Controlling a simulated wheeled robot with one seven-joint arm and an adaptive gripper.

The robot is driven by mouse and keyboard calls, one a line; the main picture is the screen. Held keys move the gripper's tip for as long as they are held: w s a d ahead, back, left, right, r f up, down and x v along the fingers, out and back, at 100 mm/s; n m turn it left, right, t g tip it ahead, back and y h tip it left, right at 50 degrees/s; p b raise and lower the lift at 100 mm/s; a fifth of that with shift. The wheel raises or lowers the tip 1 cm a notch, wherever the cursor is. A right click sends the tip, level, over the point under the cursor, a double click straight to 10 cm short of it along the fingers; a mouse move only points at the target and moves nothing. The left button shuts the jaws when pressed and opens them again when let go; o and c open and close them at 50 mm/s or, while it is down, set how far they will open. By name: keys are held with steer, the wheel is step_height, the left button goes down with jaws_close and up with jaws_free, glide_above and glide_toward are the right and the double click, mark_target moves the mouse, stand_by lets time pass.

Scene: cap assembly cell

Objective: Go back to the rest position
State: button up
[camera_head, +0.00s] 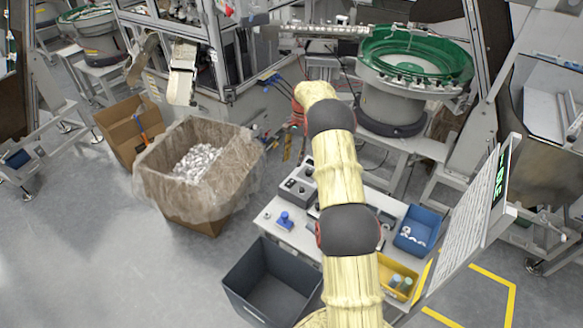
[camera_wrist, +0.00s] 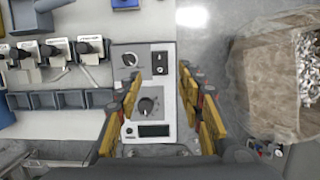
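My gripper (camera_wrist: 160,80) shows in the wrist view with its yellow and black fingers spread apart and nothing between them. It hangs above a grey control box (camera_wrist: 146,68) with two round knobs, a black switch and a dark display. In the head view my padded yellow arm reaches up from the bottom across the worktable, and the gripper itself is mostly hidden behind it. The control box (camera_head: 298,186) shows there just left of my arm. I cannot tell the exact height of the fingers above the box.
A plastic-lined carton of metallic caps (camera_head: 198,163) stands left of the table. A dark empty bin (camera_head: 264,306) stands in front. A blue bin (camera_head: 418,230) and a yellow bin (camera_head: 399,268) lie right of my arm. A green bowl feeder (camera_head: 418,55) stands behind. Open floor lies left.

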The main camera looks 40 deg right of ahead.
steer(key=shift+d+r, duration=0.15)
steer(key=shift+r, duration=0.4)
